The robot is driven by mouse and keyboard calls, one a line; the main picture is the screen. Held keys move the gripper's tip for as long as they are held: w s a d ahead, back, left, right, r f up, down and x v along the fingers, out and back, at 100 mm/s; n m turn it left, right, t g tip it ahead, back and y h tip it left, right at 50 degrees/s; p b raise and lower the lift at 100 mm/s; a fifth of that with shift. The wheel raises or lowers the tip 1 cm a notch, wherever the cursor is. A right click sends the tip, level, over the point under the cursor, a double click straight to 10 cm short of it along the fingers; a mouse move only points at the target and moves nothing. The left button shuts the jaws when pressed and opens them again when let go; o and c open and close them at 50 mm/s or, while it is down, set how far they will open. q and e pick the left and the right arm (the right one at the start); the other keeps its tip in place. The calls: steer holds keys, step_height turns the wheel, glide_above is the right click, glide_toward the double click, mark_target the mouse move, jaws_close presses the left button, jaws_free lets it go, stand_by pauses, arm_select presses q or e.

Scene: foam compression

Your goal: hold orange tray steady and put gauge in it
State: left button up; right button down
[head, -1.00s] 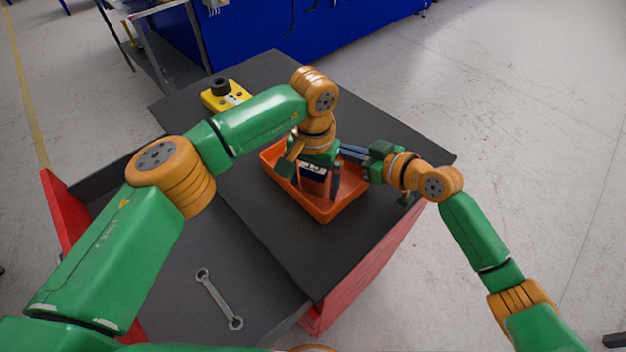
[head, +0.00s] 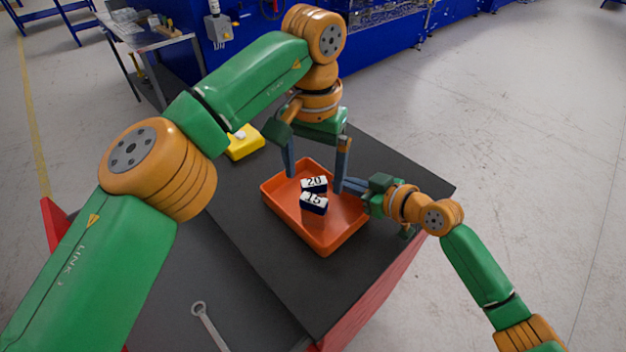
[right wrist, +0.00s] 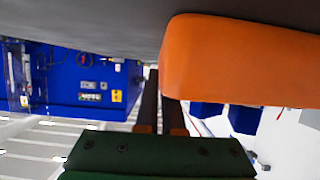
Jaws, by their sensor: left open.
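The orange tray (head: 290,226) stands on the dark table top. Two small dark blocks with white labels lie inside it: one marked 20 (head: 314,184) and, nearer, one marked 15 (head: 313,204). Which one the task calls the gauge I cannot tell. My left gripper (head: 317,176) is open, its fingers spread over the tray's far part, apart from the blocks. My right gripper (head: 348,184) is at the tray's right rim. The right wrist view shows its two fingers (right wrist: 160,105) close together beside the tray wall (right wrist: 235,60); their grip on it is unclear.
A yellow box (head: 243,142) sits at the table's back left, partly behind my left arm. A wrench (head: 210,325) lies on the grey surface at front left. The dark table top (head: 385,155) is clear behind and right of the tray.

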steer(key=c, duration=1)
jaws_free()
steer(key=shift+o, duration=0.2)
